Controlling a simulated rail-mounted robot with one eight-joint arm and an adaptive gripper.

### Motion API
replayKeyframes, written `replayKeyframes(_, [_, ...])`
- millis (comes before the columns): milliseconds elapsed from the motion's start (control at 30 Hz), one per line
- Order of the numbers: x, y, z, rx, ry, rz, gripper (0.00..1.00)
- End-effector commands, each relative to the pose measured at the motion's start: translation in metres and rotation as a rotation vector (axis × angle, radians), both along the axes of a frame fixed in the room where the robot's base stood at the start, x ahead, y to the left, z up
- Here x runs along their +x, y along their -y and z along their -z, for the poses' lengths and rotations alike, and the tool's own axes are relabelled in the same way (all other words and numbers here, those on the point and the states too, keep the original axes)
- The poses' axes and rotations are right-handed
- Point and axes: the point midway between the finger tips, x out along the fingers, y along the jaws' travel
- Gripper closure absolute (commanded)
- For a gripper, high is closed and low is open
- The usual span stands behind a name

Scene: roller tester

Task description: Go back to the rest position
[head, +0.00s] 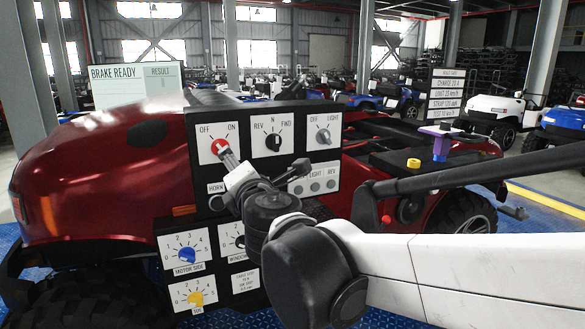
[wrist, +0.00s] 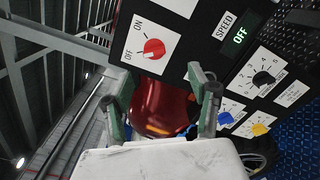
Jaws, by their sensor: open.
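My gripper (head: 230,162) is in front of the black control panel (head: 263,101), close to the red OFF/ON knob (head: 219,147). In the wrist view its two fingers (wrist: 157,78) are spread apart with nothing between them. The red knob (wrist: 153,48) shows beyond the fingertips on its white plate. I cannot tell for sure from these views whether a finger touches it. My arm reaches in from the right in the head view and hides part of the lower panel.
A red vehicle (head: 105,165) stands behind the panel. Blue (head: 187,255) and yellow (head: 195,298) knobs sit on the lower panel. A purple stand (head: 440,145) and a yellow button (head: 413,163) are at right. A BRAKE READY board (head: 125,87) stands at left.

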Motion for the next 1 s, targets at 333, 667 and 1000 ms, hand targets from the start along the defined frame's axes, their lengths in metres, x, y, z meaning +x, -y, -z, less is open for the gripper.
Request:
replayKeyframes(333, [-0.007, 0.195, 0.05, 0.545, -0.335, 0.436, 0.44])
replayKeyframes(667, [-0.107, 0.344, 0.165, 1.25, -0.694, 0.937, 0.44])
replayKeyframes(1000, [-0.209, 0.363, 0.252, 1.802, -0.973, 1.258, 0.44])
